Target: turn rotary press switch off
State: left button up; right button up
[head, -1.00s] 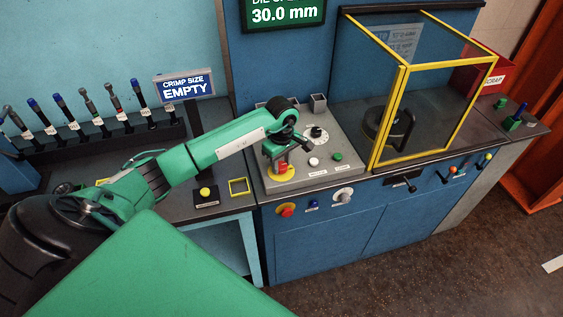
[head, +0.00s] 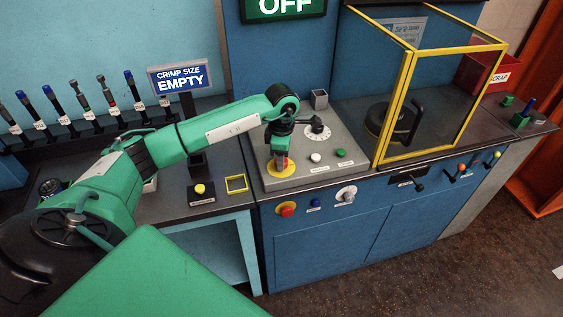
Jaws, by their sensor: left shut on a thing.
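My right gripper is not in view.
A dial (head: 317,132), a white button (head: 316,157) and a green button (head: 341,153) sit beside the switch. A yellow-framed clear guard (head: 405,105) stands to the right. A rack of several tools and a "CRIMP SIZE EMPTY" sign (head: 181,77) are at left.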

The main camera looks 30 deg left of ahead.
pick_arm(q)
jog(key=n+b, duration=0.1)
jog(key=n, duration=0.2)
jog(key=shift+f+n+b, duration=0.1)
jog(key=shift+n+b, duration=0.3)
jog(key=n+b, duration=0.1)
jog(key=n, duration=0.2)
jog(key=shift+n+b, duration=0.45)
jog(key=shift+n, duration=0.75)
jog(key=shift+w+r+n, duration=0.1)
jog(key=shift+r+n, duration=0.1)
jog(key=shift+n, duration=0.1)
jog(key=o, duration=0.8)
jog(key=shift+o, duration=1)
